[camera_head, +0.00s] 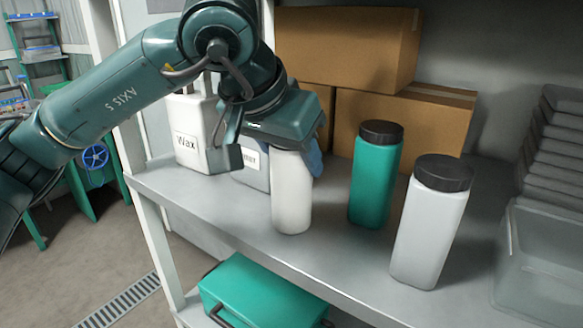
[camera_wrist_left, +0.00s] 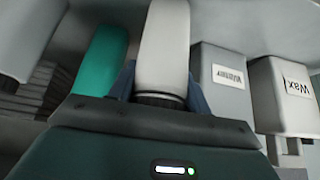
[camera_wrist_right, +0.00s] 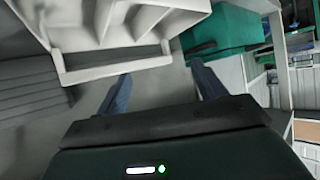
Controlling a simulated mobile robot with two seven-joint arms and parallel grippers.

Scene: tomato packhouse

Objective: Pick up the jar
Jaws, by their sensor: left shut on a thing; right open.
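A white jar (camera_head: 291,200) stands upright at the shelf's front, below my left gripper (camera_head: 291,152). The gripper reaches down from above and is shut on the jar's top; the hand hides the lid in the head view. In the left wrist view the jar (camera_wrist_left: 163,45) sits between the blue fingers, its dark lid (camera_wrist_left: 160,100) close to the palm. I cannot tell whether its base touches the shelf. A green jar (camera_head: 375,180) and another white jar (camera_head: 429,230), both black-lidded, stand to its right. My right gripper (camera_wrist_right: 162,88) is open and empty in the right wrist view.
The grey shelf (camera_head: 340,262) carries a white Wax container (camera_head: 190,150) and a second labelled container (camera_head: 252,172) behind the gripper. Cardboard boxes (camera_head: 405,125) stand at the back, clear trays (camera_head: 540,250) at right. A green box (camera_head: 262,290) is below.

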